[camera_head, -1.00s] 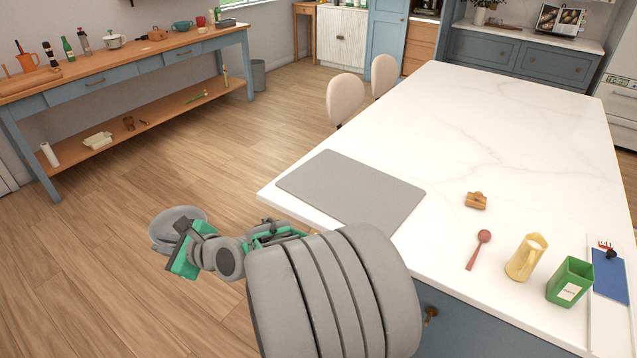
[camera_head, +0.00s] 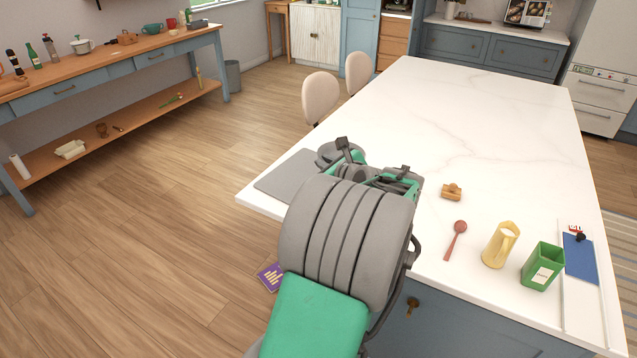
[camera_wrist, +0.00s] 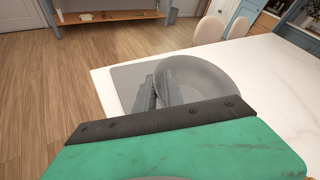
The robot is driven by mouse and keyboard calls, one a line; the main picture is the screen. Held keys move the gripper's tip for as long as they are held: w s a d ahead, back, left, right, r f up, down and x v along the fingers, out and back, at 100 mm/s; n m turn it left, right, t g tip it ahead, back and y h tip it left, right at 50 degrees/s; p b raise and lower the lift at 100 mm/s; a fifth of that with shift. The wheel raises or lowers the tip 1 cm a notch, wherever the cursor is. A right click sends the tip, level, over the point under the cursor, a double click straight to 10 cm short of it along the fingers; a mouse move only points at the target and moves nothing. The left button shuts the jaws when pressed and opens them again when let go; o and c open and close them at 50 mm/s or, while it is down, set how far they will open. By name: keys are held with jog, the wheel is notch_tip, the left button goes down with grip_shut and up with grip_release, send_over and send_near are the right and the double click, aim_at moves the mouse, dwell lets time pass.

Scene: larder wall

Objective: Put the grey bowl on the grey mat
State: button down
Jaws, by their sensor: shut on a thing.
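The grey mat (camera_head: 283,179) lies on the white island near its left corner, partly hidden behind my arm in the head view. It also shows in the wrist view (camera_wrist: 124,76). The grey bowl (camera_wrist: 203,82) is held by its left side in my gripper (camera_wrist: 160,92), which is shut on it. In the wrist view the bowl overlaps the mat's right part. In the head view only a bit of the bowl (camera_head: 327,153) shows past my gripper (camera_head: 343,152). I cannot tell whether the bowl touches the mat or hangs above it.
On the island (camera_head: 480,130), right of my arm, are a small wooden item (camera_head: 452,192), a red spoon (camera_head: 456,238), a yellow jug (camera_head: 500,246) and a green container (camera_head: 542,267). Two chairs (camera_head: 319,97) stand along the far left edge. The island's far part is clear.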

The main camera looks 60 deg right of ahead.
jog(key=w+d+f+p, duration=0.1)
jog(key=w+f, duration=0.2)
jog(key=w, duration=0.1)
jog(key=w+d+f, duration=0.1)
jog(key=w+f, duration=0.2)
jog(key=w, duration=0.1)
jog(key=w+d+f+p, duration=0.1)
jog(key=w+f, duration=0.1)
jog(key=w, duration=0.2)
jog(key=shift+w+d+f+p, duration=0.1)
jog(key=shift+d+f+p, duration=0.2)
jog(key=shift+f+p, duration=0.1)
jog(key=f, duration=0.1)
jog(key=f+p, duration=0.1)
jog(key=f, duration=0.1)
jog(key=shift+w+f, duration=0.25)
jog(key=shift+f, duration=0.1)
jog(key=c, duration=1.9)
grip_release()
jog(key=shift+f, duration=0.15)
jog(key=o, duration=0.5)
jog(key=shift+c, duration=0.2)
